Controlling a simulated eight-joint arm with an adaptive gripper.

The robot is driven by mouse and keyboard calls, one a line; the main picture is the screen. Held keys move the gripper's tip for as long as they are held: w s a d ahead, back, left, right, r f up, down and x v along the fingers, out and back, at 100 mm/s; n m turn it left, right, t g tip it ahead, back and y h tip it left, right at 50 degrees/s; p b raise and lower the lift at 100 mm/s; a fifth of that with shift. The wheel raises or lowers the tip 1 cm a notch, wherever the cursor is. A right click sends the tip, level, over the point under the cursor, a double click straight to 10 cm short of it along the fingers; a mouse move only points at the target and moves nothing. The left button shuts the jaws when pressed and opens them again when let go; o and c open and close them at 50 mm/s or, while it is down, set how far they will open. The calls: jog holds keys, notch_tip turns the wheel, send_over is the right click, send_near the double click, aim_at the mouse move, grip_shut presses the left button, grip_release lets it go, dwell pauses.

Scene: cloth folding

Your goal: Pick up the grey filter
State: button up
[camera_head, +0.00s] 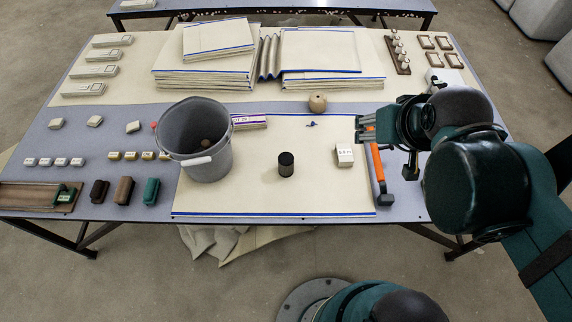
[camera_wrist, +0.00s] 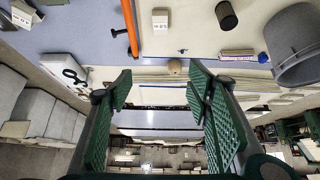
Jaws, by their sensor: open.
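No object is plainly marked as the grey filter, and I cannot tell which one it is. A small dark cylinder (camera_head: 286,164) stands upright on the cream cloth (camera_head: 240,195); it also shows at the top of the wrist view (camera_wrist: 227,15). A grey bucket (camera_head: 205,140) stands left of it, with a small brownish thing inside. My gripper (camera_head: 364,128) is raised over the table's right part, right of the cylinder and apart from it. In the wrist view its green fingers (camera_wrist: 162,95) are spread wide with nothing between them.
A white labelled block (camera_head: 344,155) and an orange-handled tool (camera_head: 379,170) lie below my gripper in the head view. A round tan ball (camera_head: 317,102) sits behind, before stacked folded cloths (camera_head: 205,80). Small blocks and brushes (camera_head: 125,190) fill the left side.

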jog(key=shift+w, duration=0.1)
jog(key=n+g, duration=0.7)
jog(key=n, duration=0.6)
send_over(286, 158)
jog(key=f, duration=2.3)
jog(key=shift+d+f, duration=0.1)
jog(key=shift+d, duration=0.1)
jog(key=shift+a+f+n, duration=0.25)
jog(key=shift+f+n, duration=0.15)
jog(key=shift+f, duration=0.05)
jog(key=shift+f+b, duration=0.5)
jog(key=shift+f, duration=0.8)
jog(key=shift+f+b, duration=0.85)
jog(key=shift+f, duration=1.75)
